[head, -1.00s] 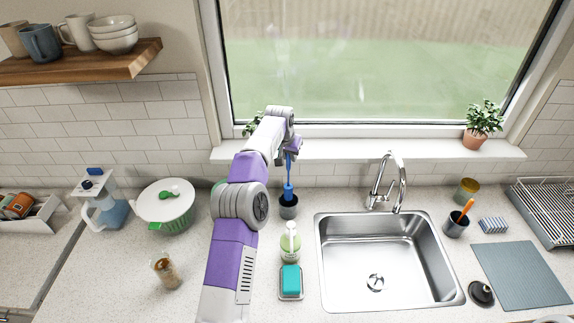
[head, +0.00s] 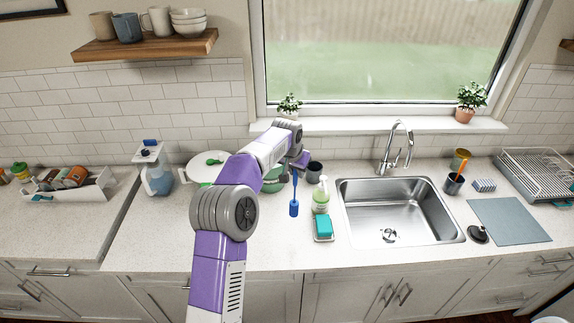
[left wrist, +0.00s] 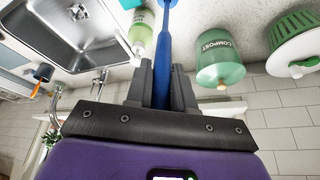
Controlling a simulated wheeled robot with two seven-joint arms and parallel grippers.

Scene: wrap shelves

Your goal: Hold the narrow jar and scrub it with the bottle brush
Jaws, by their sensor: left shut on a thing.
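My left gripper (head: 298,160) is shut on the blue bottle brush (head: 294,207) by its handle. In the left wrist view the fingers (left wrist: 161,82) close on both sides of the blue handle (left wrist: 163,45). My right gripper is not in view.
A soap bottle (head: 321,196) and a teal sponge (head: 323,227) on a dish stand left of the sink (head: 353,226). A green compost bin (left wrist: 219,70) is close by.

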